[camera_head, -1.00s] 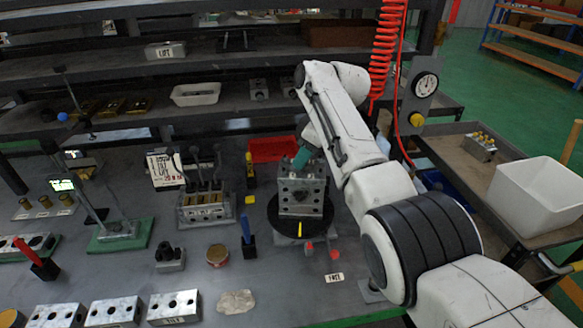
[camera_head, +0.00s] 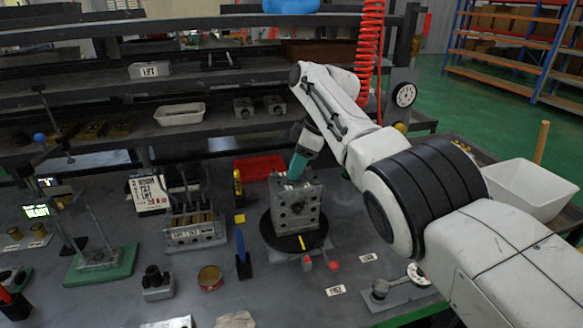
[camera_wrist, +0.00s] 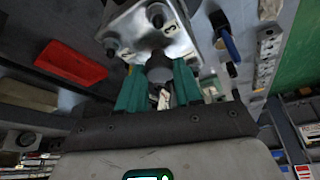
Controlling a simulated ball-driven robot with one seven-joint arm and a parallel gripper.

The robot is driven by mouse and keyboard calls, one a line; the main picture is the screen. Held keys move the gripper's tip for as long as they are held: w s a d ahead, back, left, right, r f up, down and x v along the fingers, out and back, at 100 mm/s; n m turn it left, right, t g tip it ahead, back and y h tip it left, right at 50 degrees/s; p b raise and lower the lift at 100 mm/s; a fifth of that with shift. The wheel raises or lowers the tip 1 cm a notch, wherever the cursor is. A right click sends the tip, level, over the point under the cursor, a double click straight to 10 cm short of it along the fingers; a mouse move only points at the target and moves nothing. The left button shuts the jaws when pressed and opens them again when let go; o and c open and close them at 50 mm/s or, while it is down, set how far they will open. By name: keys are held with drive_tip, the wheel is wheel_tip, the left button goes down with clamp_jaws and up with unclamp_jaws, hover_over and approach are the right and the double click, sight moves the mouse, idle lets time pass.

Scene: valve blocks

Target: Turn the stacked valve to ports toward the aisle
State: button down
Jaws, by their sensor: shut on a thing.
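The stacked valve (camera_head: 293,210) is a grey metal block stack with round ports on its visible side faces. It stands upright on a black round turntable (camera_head: 272,238) with a yellow mark at its front edge. My gripper (camera_head: 296,168) reaches down to the top of the stack from behind and right, its teal fingers at the top face. In the wrist view, the teal fingers (camera_wrist: 158,78) are shut on a dark round stub (camera_wrist: 159,66) at the edge of the valve's top block (camera_wrist: 150,28). That block shows bolts and a number label. The fingertips' exact contact is partly hidden.
A red tray (camera_head: 259,167) lies behind the turntable. A red ball-topped part (camera_head: 332,266) and a blue-handled tool (camera_head: 242,255) stand close to it. A lever block (camera_head: 195,232) is to the left. A white bin (camera_head: 528,188) is at the right.

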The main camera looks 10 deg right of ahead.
idle(0.3)
drive_tip(key=c, duration=0.8)
unclamp_jaws()
drive_tip(key=v, duration=1)
drive_tip(key=shift+d+r, duration=0.15)
drive_tip(key=shift+r, duration=0.2)
